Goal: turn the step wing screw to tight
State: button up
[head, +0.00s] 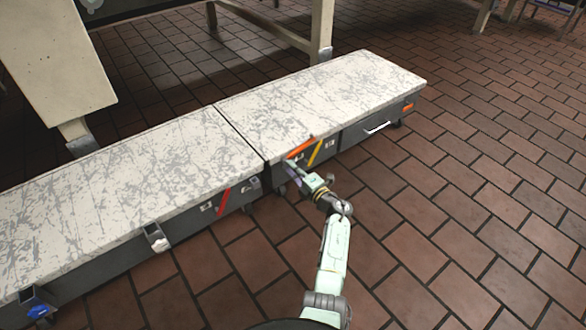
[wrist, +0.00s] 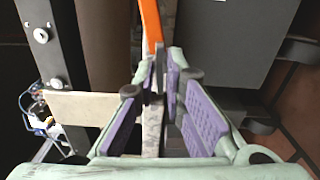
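My gripper (head: 292,170) is low at the front side of the long scratched bench-like step, near the joint between its two sections. The wrist view shows its two purple-padded fingers (wrist: 160,72) drawing close together toward the tips. An orange strip (wrist: 151,22) rises just beyond the tips; in the head view an orange bar (head: 300,148) is beside the gripper. A narrow pale and dark part shows between the fingers, and I cannot tell whether they touch it. I cannot make out the step wing screw clearly; the fingers may hide it.
The step's pale top (head: 320,95) runs from lower left to upper right. A silver latch (head: 157,238) and a blue fitting (head: 38,311) are on its front. A large beige table leg (head: 55,60) stands behind it. The brick-tiled floor (head: 470,210) at right is clear.

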grip_shut()
jog(key=shift+m+p, duration=0.3)
jog(key=shift+m, duration=0.2)
jog(key=shift+o, duration=2.4)
grip_release()
